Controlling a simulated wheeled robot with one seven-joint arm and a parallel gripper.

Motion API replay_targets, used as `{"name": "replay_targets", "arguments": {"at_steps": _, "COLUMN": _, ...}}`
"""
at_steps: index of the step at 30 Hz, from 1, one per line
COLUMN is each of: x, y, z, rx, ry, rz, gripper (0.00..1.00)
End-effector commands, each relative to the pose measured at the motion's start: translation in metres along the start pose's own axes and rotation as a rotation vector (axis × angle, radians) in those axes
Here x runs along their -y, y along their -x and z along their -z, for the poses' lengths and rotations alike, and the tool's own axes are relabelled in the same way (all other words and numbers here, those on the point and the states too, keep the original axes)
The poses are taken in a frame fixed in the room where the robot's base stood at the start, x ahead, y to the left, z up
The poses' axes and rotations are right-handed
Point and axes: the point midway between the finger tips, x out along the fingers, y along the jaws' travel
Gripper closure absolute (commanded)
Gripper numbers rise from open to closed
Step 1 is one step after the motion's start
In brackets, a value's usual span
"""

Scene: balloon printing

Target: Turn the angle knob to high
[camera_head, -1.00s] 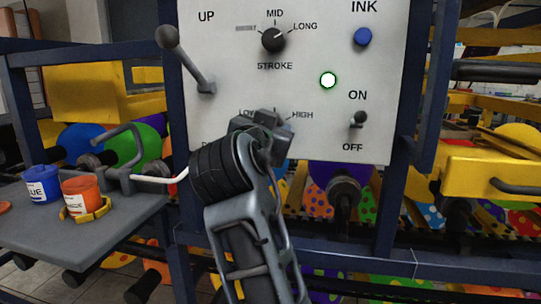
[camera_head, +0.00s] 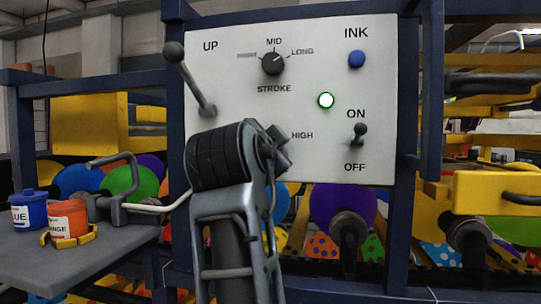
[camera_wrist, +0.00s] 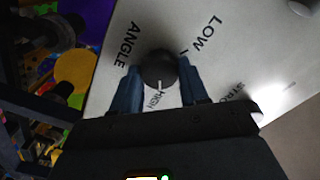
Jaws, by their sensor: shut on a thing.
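The angle knob (camera_wrist: 157,66) is a dark round knob on the white control panel (camera_head: 230,100). In the wrist view it sits between the two blue-grey fingers of my gripper (camera_wrist: 159,72), which are shut on its sides. The knob's white mark points down to the HIGH label (camera_wrist: 152,100). The LOW label lies up and to the right of the knob, and the ANGLE label to the left. In the head view my gripper (camera_head: 275,150) is at the panel's lower middle. My arm hides the knob and the LOW label there; HIGH (camera_head: 302,135) still shows.
Ink cups stand on a grey shelf (camera_head: 90,262).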

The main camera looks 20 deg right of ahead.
Motion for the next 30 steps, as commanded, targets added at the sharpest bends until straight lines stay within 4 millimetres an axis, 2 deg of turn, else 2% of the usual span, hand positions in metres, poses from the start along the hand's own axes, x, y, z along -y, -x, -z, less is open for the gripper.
{"name": "replay_targets", "arguments": {"at_steps": 11, "x": -0.0009, "y": -0.0003, "z": -0.0001, "rx": 0.000, "ry": -0.005, "rz": -0.003, "gripper": 0.87}}
{"name": "replay_targets", "arguments": {"at_steps": 12, "x": -0.0010, "y": -0.0003, "z": -0.0001, "rx": 0.000, "ry": -0.004, "rz": -0.003, "gripper": 0.53}}
{"name": "replay_targets", "arguments": {"at_steps": 18, "x": -0.0006, "y": -0.0002, "z": 0.0000, "rx": 0.000, "ry": -0.004, "rz": -0.002, "gripper": 0.34}}
{"name": "replay_targets", "arguments": {"at_steps": 20, "x": -0.0005, "y": -0.0002, "z": 0.0000, "rx": 0.000, "ry": -0.004, "rz": -0.001, "gripper": 0.31}}
{"name": "replay_targets", "arguments": {"at_steps": 26, "x": -0.0002, "y": 0.0003, "z": 0.0000, "rx": 0.000, "ry": -0.003, "rz": -0.001, "gripper": 0.31}}
{"name": "replay_targets", "arguments": {"at_steps": 30, "x": 0.0004, "y": 0.0095, "z": -0.0007, "rx": 0.000, "ry": -0.003, "rz": 0.001, "gripper": 0.31}}
